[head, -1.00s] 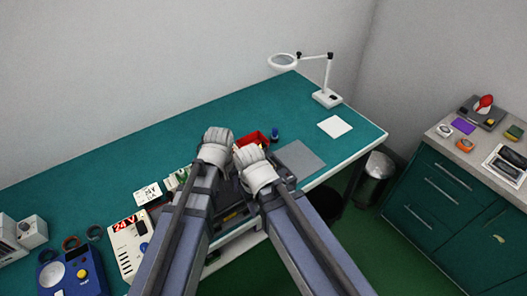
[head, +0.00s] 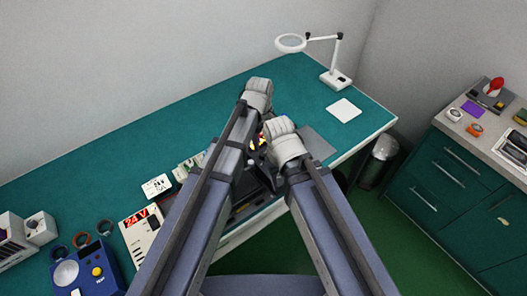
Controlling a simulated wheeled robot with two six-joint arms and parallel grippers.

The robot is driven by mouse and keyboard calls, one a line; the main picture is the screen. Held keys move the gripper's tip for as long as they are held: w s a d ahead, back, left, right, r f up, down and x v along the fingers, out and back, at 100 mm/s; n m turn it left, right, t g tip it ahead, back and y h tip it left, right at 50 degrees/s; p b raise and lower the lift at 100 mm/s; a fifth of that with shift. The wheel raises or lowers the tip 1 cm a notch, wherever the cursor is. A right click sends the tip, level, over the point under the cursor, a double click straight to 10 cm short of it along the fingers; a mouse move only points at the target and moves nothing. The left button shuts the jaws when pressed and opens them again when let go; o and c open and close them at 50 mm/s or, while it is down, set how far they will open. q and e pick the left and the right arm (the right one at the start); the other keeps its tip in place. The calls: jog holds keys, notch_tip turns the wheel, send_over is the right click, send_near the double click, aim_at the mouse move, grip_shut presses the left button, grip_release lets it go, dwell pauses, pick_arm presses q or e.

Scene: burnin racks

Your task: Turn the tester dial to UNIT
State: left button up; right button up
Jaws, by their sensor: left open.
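The blue tester (head: 84,280) lies on the bench at the lower left of the head view, with a pale round face (head: 66,272) and a yellow dial knob (head: 97,271). Its lettering is too small to read, so I cannot tell the dial setting. My left gripper (head: 258,160) is a dark shape between my two forearms, open, well to the right of the tester and touching nothing that I can make out. My right gripper is hidden behind its own arm.
A white power supply reading 24 V (head: 139,232) stands right of the tester. A magnifier lamp (head: 337,76) and white pad (head: 344,110) are at the far right. The back of the green bench (head: 150,140) is clear.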

aim_at(263, 154)
pick_arm(q)
notch_tip(263, 154, down, 7)
jog(key=b, duration=0.6)
jog(key=shift+w+f+b, duration=0.15)
jog(key=shift+b, duration=0.25)
jog(key=shift+c, duration=0.4)
grip_shut()
